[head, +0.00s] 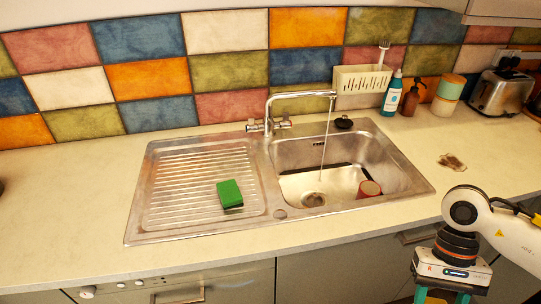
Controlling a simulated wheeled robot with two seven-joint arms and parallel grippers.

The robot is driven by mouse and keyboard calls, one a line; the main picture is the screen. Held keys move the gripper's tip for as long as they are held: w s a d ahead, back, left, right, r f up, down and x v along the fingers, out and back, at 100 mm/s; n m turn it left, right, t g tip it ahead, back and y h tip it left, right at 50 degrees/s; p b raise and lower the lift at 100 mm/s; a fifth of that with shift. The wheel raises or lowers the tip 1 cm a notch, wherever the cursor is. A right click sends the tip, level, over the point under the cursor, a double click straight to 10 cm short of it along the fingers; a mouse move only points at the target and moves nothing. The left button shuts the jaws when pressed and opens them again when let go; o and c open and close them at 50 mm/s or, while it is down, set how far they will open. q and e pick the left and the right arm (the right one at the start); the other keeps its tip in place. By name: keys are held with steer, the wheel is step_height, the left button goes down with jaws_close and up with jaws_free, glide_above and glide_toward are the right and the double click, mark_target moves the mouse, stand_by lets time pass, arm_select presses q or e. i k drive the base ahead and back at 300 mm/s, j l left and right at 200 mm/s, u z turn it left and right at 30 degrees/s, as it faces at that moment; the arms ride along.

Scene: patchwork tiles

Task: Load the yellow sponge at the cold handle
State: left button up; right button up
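A sponge (230,194) with a green top lies on the ribbed drainboard (175,190) of the steel sink; I see no yellow on it. The tap (268,115) stands behind the sink, with small handles at its base; I cannot tell which is cold. A thin stream of water runs from its spout into the basin (340,180). My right gripper (443,296) is at the bottom right, in front of the counter and away from the sponge. Its teal fingers are cut off by the frame edge, so its opening is unclear. My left gripper is not in view.
A reddish cup (369,189) lies in the basin. A brown stain (452,162) marks the counter at right. A utensil caddy (361,85), bottles (391,95) and a toaster (501,92) stand along the wall. The counter left of the sink is mostly clear.

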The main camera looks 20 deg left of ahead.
mark_target(251, 127)
steer(key=i+l+u, duration=0.25)
steer(key=u, duration=0.2)
steer(key=i+l+u, duration=0.25)
steer(key=u, duration=0.25)
steer(key=i+l+u, duration=0.1)
steer(key=l+u, duration=0.35)
steer(key=i+l, duration=0.1)
steer(key=l, duration=0.3)
steer(key=i+l, duration=0.1)
steer(key=l, duration=0.3)
